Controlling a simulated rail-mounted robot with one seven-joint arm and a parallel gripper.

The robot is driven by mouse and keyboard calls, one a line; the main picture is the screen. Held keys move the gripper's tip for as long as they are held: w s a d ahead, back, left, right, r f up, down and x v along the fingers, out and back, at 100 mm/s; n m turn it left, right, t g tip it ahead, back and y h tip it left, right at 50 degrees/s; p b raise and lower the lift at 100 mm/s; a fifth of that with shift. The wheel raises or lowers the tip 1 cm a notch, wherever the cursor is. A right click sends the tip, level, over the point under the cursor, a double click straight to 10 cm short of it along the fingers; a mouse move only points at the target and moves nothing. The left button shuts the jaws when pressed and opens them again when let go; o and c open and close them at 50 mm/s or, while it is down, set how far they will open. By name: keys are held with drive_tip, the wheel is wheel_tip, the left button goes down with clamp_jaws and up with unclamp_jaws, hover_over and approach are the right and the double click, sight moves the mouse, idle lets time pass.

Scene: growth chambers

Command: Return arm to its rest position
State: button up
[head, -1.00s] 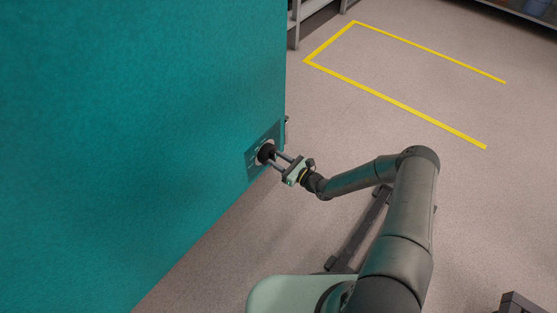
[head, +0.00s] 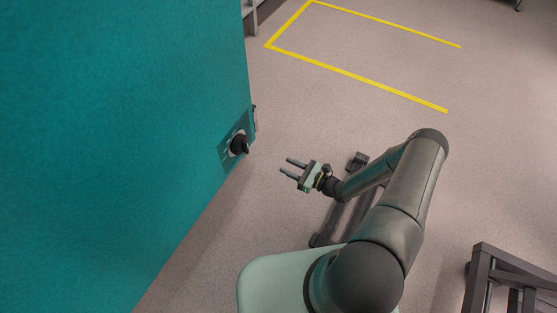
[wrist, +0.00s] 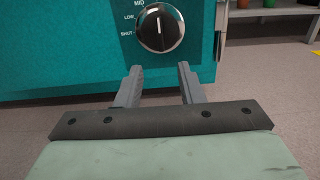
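My gripper (head: 289,167) is open and empty in the head view, its two fingers apart and pointing left toward a teal cabinet (head: 110,130). It is clear of the cabinet, with bare floor seen between them. A black knob (head: 238,144) sits on a dial plate on the cabinet's side. In the wrist view the knob (wrist: 160,28) is ahead of the fingers (wrist: 160,85), and nothing is between them. The dial has the labels MID, LOW and SHUT. The knob's white mark points up, near MID. My arm is bent, reaching out over the floor.
Yellow floor tape (head: 357,77) marks out an area beyond the arm. A dark metal frame (head: 500,280) stands at the lower right. A grey shelf (wrist: 275,12) with pots is at the upper right of the wrist view.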

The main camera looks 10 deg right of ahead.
drive_tip(key=shift+s+d, duration=0.25)
drive_tip(key=shift+d, duration=0.1)
idle(0.3)
drive_tip(key=s+a+r+n+g+h+p, duration=0.1)
drive_tip(key=s+r+n+g+p, duration=0.3)
drive_tip(key=r, duration=0.8)
drive_tip(key=s+a+r+n+g+h+p, duration=0.15)
drive_tip(key=r+n+g+p, duration=0.45)
drive_tip(key=r, duration=0.6)
drive_tip(key=s+a+r+n+g+h+p, duration=0.15)
drive_tip(key=r+n+g+p, duration=0.35)
drive_tip(key=r, duration=0.7)
drive_tip(key=s+d+r+n+t+h+p, duration=0.1)
drive_tip(key=s+r+n+h+p, duration=0.2)
drive_tip(key=r, duration=0.7)
drive_tip(key=s+d+r+n+t+h+p, duration=0.2)
drive_tip(key=s+r+n+h+p, duration=0.1)
drive_tip(key=s+r, duration=0.4)
drive_tip(key=s+d+r+n+t+h+p, duration=0.1)
drive_tip(key=s+r+n+h+p, duration=0.3)
drive_tip(key=r, duration=0.9)
drive_tip(key=shift+s+d+n+t+p, duration=0.3)
drive_tip(key=shift+s+n+p, duration=0.2)
drive_tip(key=shift+s, duration=0.35)
drive_tip(key=shift+r, duration=0.1)
